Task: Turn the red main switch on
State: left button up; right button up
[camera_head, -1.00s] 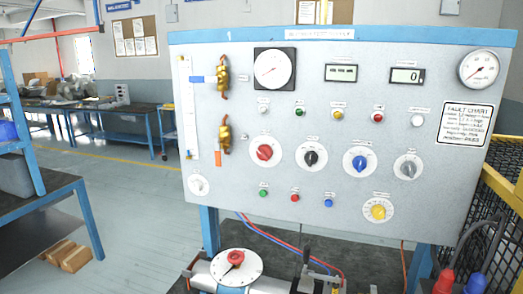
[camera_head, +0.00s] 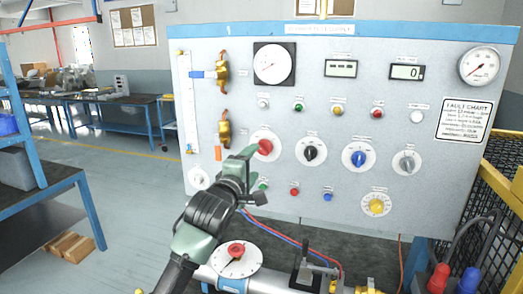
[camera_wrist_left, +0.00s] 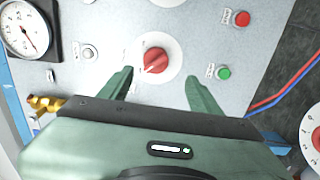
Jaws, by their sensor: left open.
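The red main switch is a red rotary knob (camera_head: 265,147) on a round white dial, at the left middle of the grey panel (camera_head: 320,200). In the left wrist view the knob (camera_wrist_left: 155,60) sits between and just beyond the fingertips, its grip slanted. My left gripper (camera_head: 251,166) is in front of the panel at the dial, partly covering its lower left side. In the left wrist view its two green fingers (camera_wrist_left: 159,75) are spread apart, with nothing between them. I cannot tell whether they touch the dial. My right gripper is not in view.
Green (camera_wrist_left: 224,72) and red (camera_wrist_left: 242,18) push buttons are close to the dial. Black (camera_head: 310,152), blue (camera_head: 359,158) and grey (camera_head: 407,162) knobs stand to the right. Brass valves (camera_head: 224,130) are at upper left. A pipe assembly with a round dial (camera_head: 235,262) lies below.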

aim_at(262, 151)
pick_arm(q)
jog(key=shift+r+p+x, duration=0.2)
jog(key=shift+p+x, duration=0.5)
jog(key=shift+x, duration=1.25)
jog(key=shift+r+p+x, duration=0.2)
jog(key=shift+p+x, duration=0.45)
jog(key=shift+x, duration=1.35)
jog(key=c, duration=1.4)
